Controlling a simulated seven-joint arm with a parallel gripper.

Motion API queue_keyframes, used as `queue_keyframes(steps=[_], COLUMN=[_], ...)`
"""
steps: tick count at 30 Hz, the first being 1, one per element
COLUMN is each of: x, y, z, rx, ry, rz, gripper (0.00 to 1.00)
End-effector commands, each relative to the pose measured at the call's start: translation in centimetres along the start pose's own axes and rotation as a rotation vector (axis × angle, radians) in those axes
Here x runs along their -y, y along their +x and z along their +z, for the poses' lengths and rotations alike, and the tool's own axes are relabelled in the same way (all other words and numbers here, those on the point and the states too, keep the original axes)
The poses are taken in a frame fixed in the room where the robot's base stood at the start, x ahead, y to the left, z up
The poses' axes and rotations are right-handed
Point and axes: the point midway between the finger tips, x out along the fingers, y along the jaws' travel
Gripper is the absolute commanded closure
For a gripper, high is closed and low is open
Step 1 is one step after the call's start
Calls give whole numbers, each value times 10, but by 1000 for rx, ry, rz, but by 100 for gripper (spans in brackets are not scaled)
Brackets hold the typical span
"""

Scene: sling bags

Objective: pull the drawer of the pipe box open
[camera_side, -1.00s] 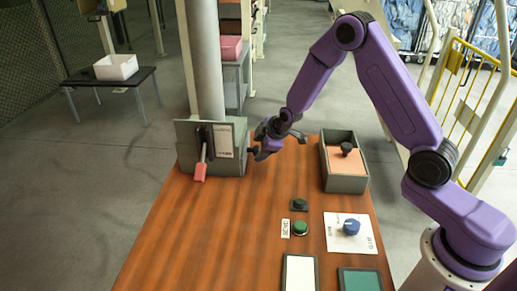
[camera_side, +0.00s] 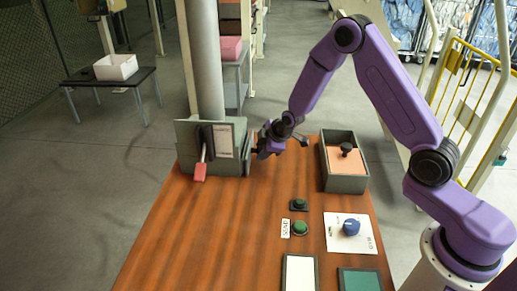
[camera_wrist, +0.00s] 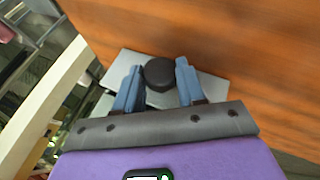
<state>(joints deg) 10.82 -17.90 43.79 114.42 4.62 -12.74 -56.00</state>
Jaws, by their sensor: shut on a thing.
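The grey-green pipe box (camera_side: 215,166) stands at the back left of the wooden table, against a thick grey pipe (camera_side: 206,70). My gripper (camera_side: 261,149) is at the box's right side. In the wrist view my gripper (camera_wrist: 161,66) has its blue fingers on either side of a dark round knob (camera_wrist: 158,72) and is shut on it. The knob sits in front of a pale grey face (camera_wrist: 208,88), partly hidden by the fingers. In the side view the knob is largely hidden by the gripper. The drawer seems slightly out, but its exact opening is hard to tell.
A red-tipped lever (camera_side: 200,172) is on the box's front. A green button (camera_side: 300,228) and a blue dial (camera_side: 351,227) are nearer. The table's left middle is clear.

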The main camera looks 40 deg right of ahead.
Motion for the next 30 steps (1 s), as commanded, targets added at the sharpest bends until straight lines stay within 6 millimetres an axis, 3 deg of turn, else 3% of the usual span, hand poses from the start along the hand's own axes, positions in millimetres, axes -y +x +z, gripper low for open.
queue_keyframes(steps=[6,10,23,24,25,26,30], x=[6,8,11,11,11,11,11], y=[-21,-31,-36,-36,-36,-36,-36], z=[46,66,75,75,75,75,75], rx=[6,4,1,1,0,0,0], ry=[2,1,3,3,2,2,1], rz=[-3,-1,-3,-3,-3,-3,-2], gripper=[100,100,100,54,44,36,36])
